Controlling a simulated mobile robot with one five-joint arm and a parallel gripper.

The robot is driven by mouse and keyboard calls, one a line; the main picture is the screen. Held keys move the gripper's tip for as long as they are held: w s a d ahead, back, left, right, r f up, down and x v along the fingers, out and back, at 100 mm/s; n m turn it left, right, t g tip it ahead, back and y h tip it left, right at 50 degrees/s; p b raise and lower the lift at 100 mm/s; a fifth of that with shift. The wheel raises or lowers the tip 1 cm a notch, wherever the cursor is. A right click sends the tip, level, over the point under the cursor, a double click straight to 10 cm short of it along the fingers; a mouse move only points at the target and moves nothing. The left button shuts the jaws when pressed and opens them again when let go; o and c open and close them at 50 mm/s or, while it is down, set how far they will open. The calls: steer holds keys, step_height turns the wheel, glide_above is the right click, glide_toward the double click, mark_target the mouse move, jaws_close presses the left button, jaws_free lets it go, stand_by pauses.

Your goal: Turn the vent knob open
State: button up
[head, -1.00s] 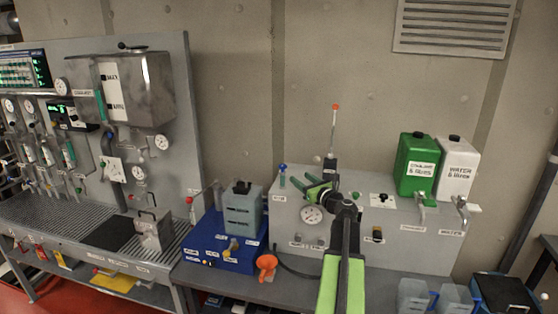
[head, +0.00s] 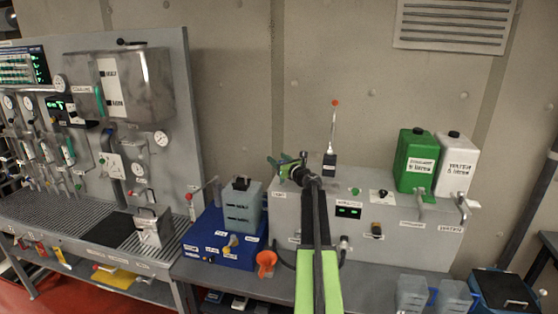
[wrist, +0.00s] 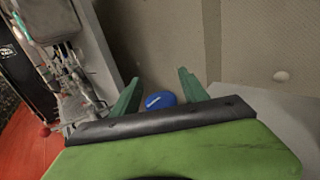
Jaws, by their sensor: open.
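A blue knob (wrist: 160,100) with a white mark on top shows in the wrist view, between and beyond the two green fingers of my gripper (wrist: 157,92). A gap shows on each side of it, and I see no contact. I take it to be the vent knob, but cannot read a label for it. In the head view my gripper (head: 284,164) is open over the left top edge of the grey box (head: 400,222), and the knob is hidden there behind the fingers and wrist.
An antenna-like rod with a red tip (head: 334,125) stands just right of my gripper on the box. A green canister (head: 415,160) and a white canister (head: 456,165) stand at the right. A blue unit (head: 222,240) with a grey-green container (head: 242,208) is at the left.

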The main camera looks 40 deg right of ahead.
jaws_close()
steer(key=shift+s+d+m+g+h, duration=0.35)
steer(key=shift+s+m+g+h, duration=0.2)
steer(key=shift+m+g+h, duration=2.25)
steer(key=shift+s+d+m+g+h, duration=0.5)
steer(key=shift+m+g+h, duration=1.25)
steer(key=shift+m+g, duration=2.05)
steer(key=shift+s+d+m+g+h, duration=0.25)
steer(key=shift+s+m+g+h, duration=0.4)
steer(key=shift+m+g+h, duration=2.65)
steer(key=shift+n+g+y, duration=0.8)
steer(key=shift+g+y, duration=0.3)
steer(key=shift+y, duration=0.05)
